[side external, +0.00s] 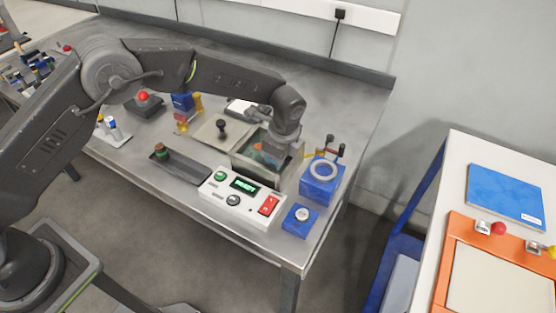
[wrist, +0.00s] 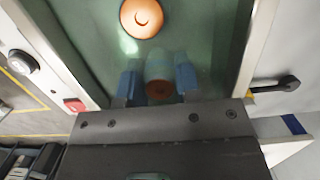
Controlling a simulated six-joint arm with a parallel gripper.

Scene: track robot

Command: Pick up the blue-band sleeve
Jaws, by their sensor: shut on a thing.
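My gripper (wrist: 158,78) is down inside an open metal tank (side external: 240,167) with a greenish interior. Its two blue-padded fingers are shut on a dim cylindrical sleeve (wrist: 158,66) with an orange-brown round end toward the camera. The sleeve looks bluish, but its band cannot be made out clearly. In the side external view my wrist hides the fingers and the held sleeve.
A white control box (side external: 240,200) with a green display and red switch stands in front of the tank. A blue block with a ring (side external: 322,180) is to its right, and a plate with a black knob (side external: 220,130) to its left. The tank walls enclose my gripper closely.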

